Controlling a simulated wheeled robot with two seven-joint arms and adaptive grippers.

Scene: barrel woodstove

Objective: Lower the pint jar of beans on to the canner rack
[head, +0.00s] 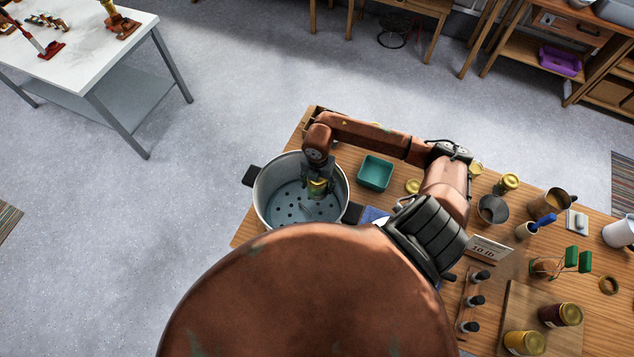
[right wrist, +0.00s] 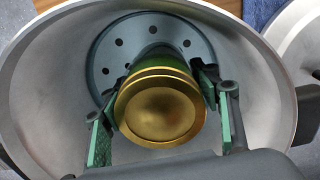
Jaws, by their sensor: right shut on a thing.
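The pint jar (head: 318,188) has a gold lid and is inside the mouth of the big grey canner pot (head: 262,200). My right gripper (head: 318,178) is shut on the jar from above. In the right wrist view the jar's gold lid (right wrist: 160,108) sits between the two green-padded fingers of the gripper (right wrist: 162,100). The blue-grey canner rack (head: 290,208), pierced with holes, lies low in the pot; it also shows in the right wrist view (right wrist: 105,58) beyond the jar. The jar's base is hidden, so I cannot tell whether it touches the rack. My left gripper is out of view.
The pot's dark side handles (head: 351,213) stick out left and right. A teal bin (head: 375,173) stands right of the pot. A gold lid (head: 412,186), a grey cup (head: 492,209) and filled jars (head: 524,343) crowd the wooden table further right.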

